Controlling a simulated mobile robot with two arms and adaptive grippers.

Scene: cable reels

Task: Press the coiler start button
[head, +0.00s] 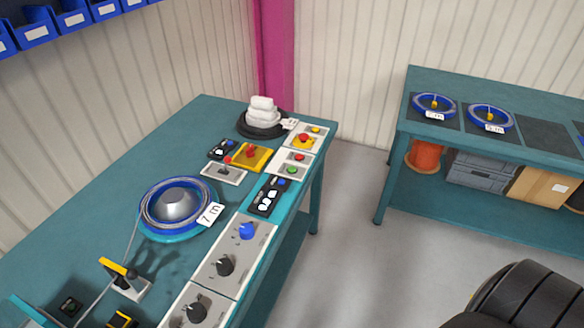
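The coiler (174,236) stands on the teal workbench with a blue ring of cable around a silver hub. A white tag (209,215) reading "7 m" lies at its right edge. A pale control box near the bench's right edge carries a green button (292,170) and a red button (300,157). I cannot read any label that names the start button. Neither gripper shows. A dark rounded part of my own body is at the bottom right, well away from the buttons.
Knobbed panels (236,251) line the bench's front edge. A black switch strip (268,196), a yellow box (251,157) and a white stack (262,112) are near the buttons. A second teal table (510,122) with two blue reels is at right. Grey floor is clear between.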

